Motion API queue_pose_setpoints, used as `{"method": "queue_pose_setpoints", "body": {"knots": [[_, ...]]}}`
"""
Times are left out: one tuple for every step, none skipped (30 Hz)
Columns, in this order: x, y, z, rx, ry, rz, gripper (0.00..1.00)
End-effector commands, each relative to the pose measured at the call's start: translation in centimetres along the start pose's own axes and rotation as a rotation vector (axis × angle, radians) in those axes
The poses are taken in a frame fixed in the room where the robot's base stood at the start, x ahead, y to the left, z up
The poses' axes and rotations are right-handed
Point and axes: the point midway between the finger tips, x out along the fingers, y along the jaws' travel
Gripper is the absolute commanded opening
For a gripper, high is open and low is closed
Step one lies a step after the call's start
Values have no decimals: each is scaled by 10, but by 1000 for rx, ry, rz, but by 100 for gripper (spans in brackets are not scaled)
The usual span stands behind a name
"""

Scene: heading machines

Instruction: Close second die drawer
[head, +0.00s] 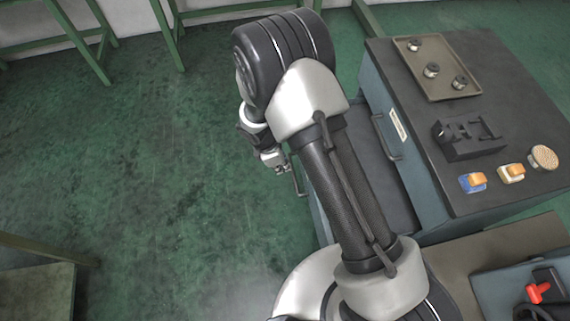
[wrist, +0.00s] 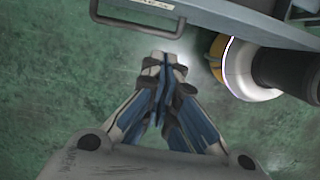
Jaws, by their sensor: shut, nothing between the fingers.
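The die cabinet (head: 428,195) stands at the right, blue-grey with a dark top. An upper drawer with a handle (head: 386,138) sits flush in its face. Below it a drawer (head: 398,196) is pulled out to the left, partly hidden behind my arm. Its bar handle (head: 298,178) shows left of my arm, and again at the top of the wrist view (wrist: 140,20). My gripper (head: 280,169) is shut and empty, just outside this handle. In the wrist view its fingertips (wrist: 164,60) lie just below the handle; contact cannot be told.
On the cabinet top are a tray (head: 448,93) with several round dies, a black fixture (head: 468,139), orange-topped blocks (head: 473,181) and a tan round piece (head: 544,157). Green floor to the left is clear. A bench (head: 35,291) stands at lower left.

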Motion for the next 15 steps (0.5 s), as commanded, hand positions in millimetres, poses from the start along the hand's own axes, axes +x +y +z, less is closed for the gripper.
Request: {"method": "queue_pose_setpoints", "body": {"knots": [[16,-1,0,0,-2,-4,0],[22,-1,0,-1,-2,-5,0],[31,-1,0,0,-1,-4,0],[38,-1,-1,1,-1,-4,0],[45,-1,0,0,-1,-4,0],[54,-1,0,1,-1,-4,0],[60,-1,0,1,-1,-4,0],[66,-1,0,1,-1,-3,0],[74,-1,0,3,-1,-3,0],[80,-1,0,2,-1,-3,0],[83,-1,2,3,-1,-3,0],[81,0,12,6,-1,-1,0],[82,0,17,7,0,-1,0],[82,0,20,7,0,-1,0],[83,0,25,5,-1,-1,0]]}}
